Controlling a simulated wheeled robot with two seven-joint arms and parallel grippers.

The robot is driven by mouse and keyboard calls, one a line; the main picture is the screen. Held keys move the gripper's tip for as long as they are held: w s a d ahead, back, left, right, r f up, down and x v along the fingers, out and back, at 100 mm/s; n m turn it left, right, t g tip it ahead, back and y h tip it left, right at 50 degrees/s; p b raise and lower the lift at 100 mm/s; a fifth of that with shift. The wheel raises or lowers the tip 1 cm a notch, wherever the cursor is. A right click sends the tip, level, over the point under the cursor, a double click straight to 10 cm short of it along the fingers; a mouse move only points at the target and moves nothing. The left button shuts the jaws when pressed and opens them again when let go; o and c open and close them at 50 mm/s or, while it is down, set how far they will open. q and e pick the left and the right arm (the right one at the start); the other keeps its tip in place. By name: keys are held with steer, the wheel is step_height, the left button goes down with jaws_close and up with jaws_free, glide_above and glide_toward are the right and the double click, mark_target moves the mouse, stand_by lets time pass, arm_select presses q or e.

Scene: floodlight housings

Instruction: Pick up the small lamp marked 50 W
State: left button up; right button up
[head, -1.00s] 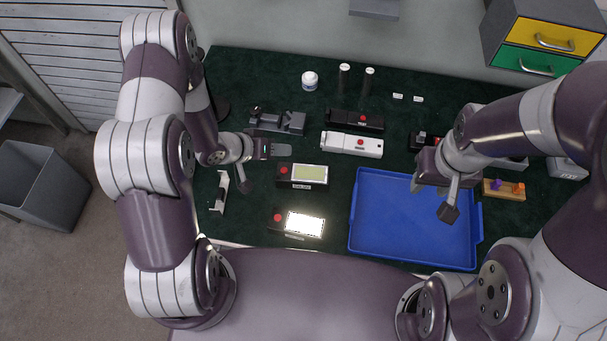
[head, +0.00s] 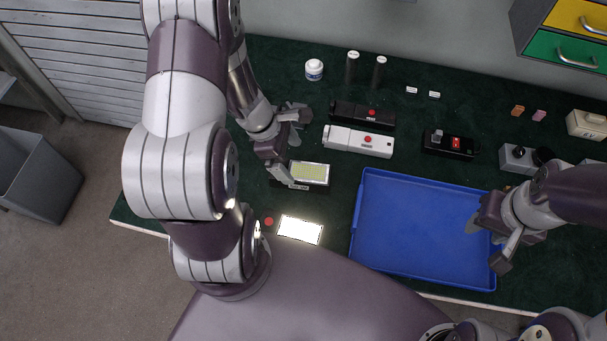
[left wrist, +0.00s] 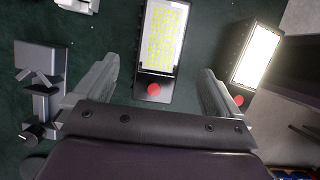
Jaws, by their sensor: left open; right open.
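Two small dark lamps with red buttons lie on the green mat. One lamp (head: 313,174) has a yellow-green LED panel; it also shows in the left wrist view (left wrist: 160,45). The other lamp (head: 300,230) glows white and stands right of it in the left wrist view (left wrist: 257,55). I cannot read a wattage on either. My left gripper (head: 287,180) is open at the yellow-panel lamp and partly hides it. In the left wrist view its spread fingers (left wrist: 155,88) lie either side of the lamp's red-button end, not closed on it. My right gripper (head: 484,243) is open, over the tray's right side.
An empty blue tray (head: 385,264) lies right of the lamps. Behind stand a black device (head: 350,113), a white device (head: 345,138), two dark cylinders (head: 352,68) and a white jar (head: 314,69). A drawer cabinet (head: 530,22) is at back right.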

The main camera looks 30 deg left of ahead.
mark_target(299, 171)
arm_select(q)
steer(key=x, duration=0.7)
steer(key=shift+f+b, duration=0.35)
steer(key=shift+f, duration=0.05)
steer(key=shift+r, duration=0.1)
steer(key=c, duration=1.4)
